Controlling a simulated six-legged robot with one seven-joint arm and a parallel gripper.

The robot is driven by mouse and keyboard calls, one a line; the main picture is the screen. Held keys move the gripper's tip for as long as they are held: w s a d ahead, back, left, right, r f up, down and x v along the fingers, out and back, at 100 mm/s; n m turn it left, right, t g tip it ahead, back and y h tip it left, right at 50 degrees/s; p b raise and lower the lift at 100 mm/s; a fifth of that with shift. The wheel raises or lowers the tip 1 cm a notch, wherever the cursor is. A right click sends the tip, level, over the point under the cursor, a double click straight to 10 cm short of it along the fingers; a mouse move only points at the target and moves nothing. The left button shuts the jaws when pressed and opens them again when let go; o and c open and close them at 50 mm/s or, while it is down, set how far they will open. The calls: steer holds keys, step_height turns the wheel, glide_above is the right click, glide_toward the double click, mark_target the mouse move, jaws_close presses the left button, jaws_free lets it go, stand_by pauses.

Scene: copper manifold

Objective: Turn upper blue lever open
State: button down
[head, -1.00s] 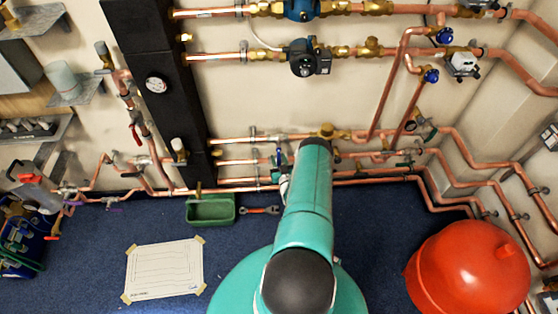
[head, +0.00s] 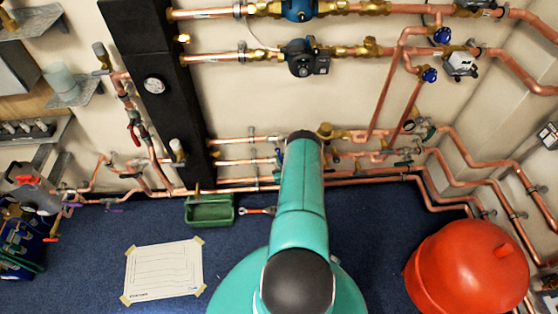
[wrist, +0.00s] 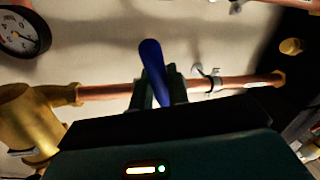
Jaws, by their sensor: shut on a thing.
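In the wrist view a blue lever (wrist: 152,62) stands up between the dark fingers of my gripper (wrist: 158,86), which is shut on it. The lever points roughly across the copper pipe (wrist: 110,91) behind it, leaning slightly. The valve body under the lever is hidden by my gripper. In the head view my arm covers my gripper, and only a sliver of blue (head: 279,156) shows left of the arm, by the middle pipes.
A brass fitting (wrist: 32,120) and a pressure gauge (wrist: 20,32) are at the left of the wrist view. In the head view, a black column (head: 155,90) stands left, a green tray (head: 209,221) lies on the floor, and a red tank (head: 467,270) is at right.

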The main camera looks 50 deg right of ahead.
steer(key=n, duration=0.1)
steer(key=s+n, duration=0.1)
steer(key=shift+d+r+n+g, duration=0.3)
steer(key=shift+d+n+g, duration=0.05)
steer(key=shift+n+g, duration=0.05)
step_height(320, 180, up, 5)
steer(key=s+d+n+g+h, duration=0.1)
steer(key=s+d+n+g, duration=0.1)
steer(key=n, duration=0.8)
steer(key=shift+s+g, duration=0.25)
steer(key=shift+g, duration=0.05)
steer(key=shift+r, duration=0.1)
steer(key=c, duration=1.4)
jaws_free()
steer(key=shift+r, duration=0.1)
